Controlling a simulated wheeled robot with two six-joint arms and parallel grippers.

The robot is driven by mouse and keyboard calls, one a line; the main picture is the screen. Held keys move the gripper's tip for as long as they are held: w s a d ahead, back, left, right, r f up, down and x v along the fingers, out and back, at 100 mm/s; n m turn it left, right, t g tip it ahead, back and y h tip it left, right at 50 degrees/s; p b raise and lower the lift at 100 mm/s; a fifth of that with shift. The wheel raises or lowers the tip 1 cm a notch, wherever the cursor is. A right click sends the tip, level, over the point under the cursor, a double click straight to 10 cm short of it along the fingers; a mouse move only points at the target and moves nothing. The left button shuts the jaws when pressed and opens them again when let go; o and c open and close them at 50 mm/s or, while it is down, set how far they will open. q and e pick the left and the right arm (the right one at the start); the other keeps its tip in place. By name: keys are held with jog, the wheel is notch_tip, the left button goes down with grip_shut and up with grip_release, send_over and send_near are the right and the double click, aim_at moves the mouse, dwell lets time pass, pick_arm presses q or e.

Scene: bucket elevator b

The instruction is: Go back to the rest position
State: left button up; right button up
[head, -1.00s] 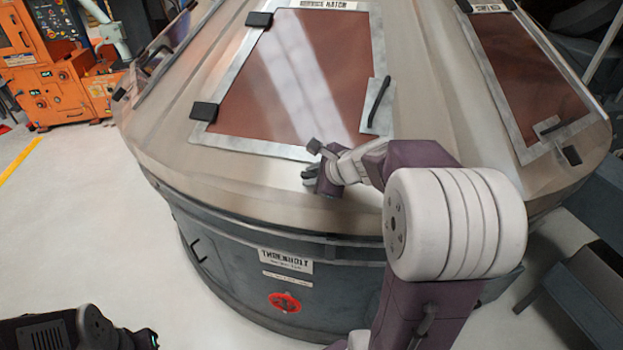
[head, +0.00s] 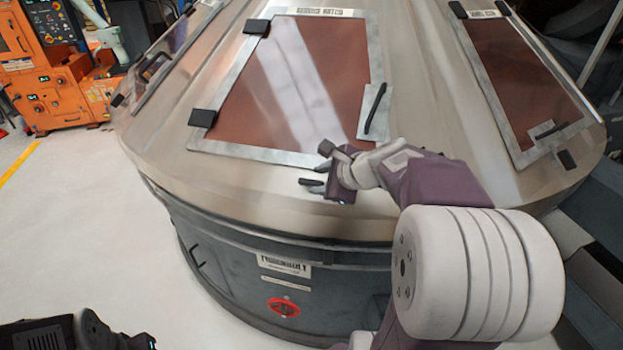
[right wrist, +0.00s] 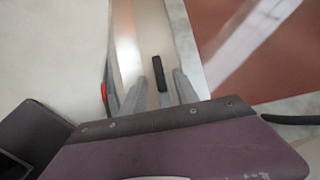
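My right gripper (head: 314,186) is in the middle of the head view, in front of the large machine's sloped metal top.
The round machine's dark lower wall (head: 225,260) carries a red round button (head: 283,307). A black hatch handle (head: 375,108) is above my right gripper. A second hatch (head: 520,75) is at right. Orange machinery (head: 60,90) stands at far left. Pale floor (head: 85,220) is clear.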

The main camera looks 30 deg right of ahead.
jog(key=v, duration=0.3)
jog(key=shift+s+r, duration=0.15)
jog(key=shift+s, duration=0.1)
jog(key=shift+a, duration=0.1)
jog(key=a+f+n+g+y, duration=0.35)
jog(key=a+f, duration=0.35)
jog(key=a, duration=0.5)
jog(key=s+a+f+n+g+h, duration=0.2)
jog(key=s+a+f+n+g, duration=0.2)
jog(key=s+f+n, duration=0.5)
jog(key=s+d+f+n+g+h, duration=0.1)
jog(key=s+d+f+n+h, duration=0.1)
jog(key=n, duration=0.9)
notch_tip(320, 180, down, 3)
jog(key=s+d, duration=0.1)
jog(key=d, duration=0.1)
jog(key=shift+d+n, duration=0.25)
jog(key=shift+n, duration=0.1)
